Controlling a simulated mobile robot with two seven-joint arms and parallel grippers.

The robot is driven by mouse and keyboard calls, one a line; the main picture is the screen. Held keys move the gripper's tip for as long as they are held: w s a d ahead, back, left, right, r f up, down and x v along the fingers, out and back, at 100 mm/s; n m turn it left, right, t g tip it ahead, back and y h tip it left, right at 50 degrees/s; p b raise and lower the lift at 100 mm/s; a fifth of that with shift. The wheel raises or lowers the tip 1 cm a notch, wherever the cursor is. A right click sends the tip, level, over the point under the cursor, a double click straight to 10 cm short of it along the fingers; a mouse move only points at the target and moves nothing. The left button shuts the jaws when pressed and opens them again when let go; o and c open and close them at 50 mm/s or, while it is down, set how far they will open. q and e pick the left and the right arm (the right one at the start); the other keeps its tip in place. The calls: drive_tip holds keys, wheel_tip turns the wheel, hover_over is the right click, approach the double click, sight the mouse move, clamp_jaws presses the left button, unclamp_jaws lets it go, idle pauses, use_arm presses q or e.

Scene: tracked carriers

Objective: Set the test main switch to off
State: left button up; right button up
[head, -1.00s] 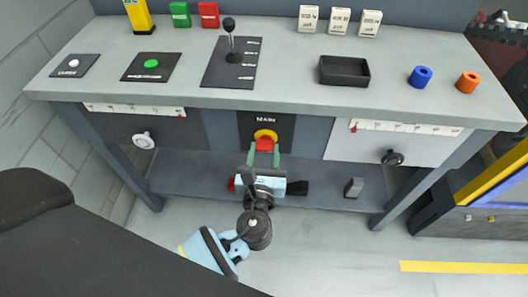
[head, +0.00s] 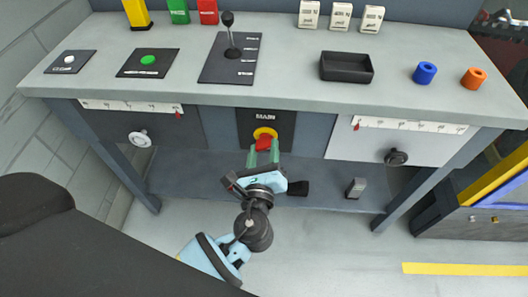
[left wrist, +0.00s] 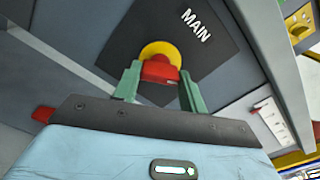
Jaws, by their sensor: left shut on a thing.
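The main switch is on a dark panel marked MAIN (head: 265,117) at the middle of the bench front. It has a yellow disc (head: 264,133) and a red handle (head: 263,143). In the left wrist view the red handle (left wrist: 160,69) stands out before the yellow disc (left wrist: 160,49). My left gripper (head: 263,156) is shut on the red handle, with its green fingers on either side; they also show in the left wrist view (left wrist: 158,85). The handle looks tilted. No off mark can be read. My right gripper is not in view.
A black lever (head: 229,37), a green button (head: 148,60) and a black tray (head: 346,79) are on the bench top (head: 290,91). Round knobs (head: 139,139) (head: 396,157) flank the switch panel. A shelf (head: 190,175) runs below. Floor is clear at the lower right.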

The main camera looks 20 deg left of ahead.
use_arm(q)
drive_tip(key=n+b, duration=0.1)
drive_tip(key=n, duration=0.2)
drive_tip(key=shift+f, duration=0.1)
drive_tip(key=n+b, duration=0.2)
drive_tip(key=n, duration=0.1)
drive_tip(key=n+b, duration=0.1)
drive_tip(key=n, duration=0.1)
drive_tip(key=shift+n, duration=0.3)
drive_tip(key=shift+n+b, duration=0.55)
drive_tip(key=shift+n, duration=0.25)
drive_tip(key=o, duration=1)
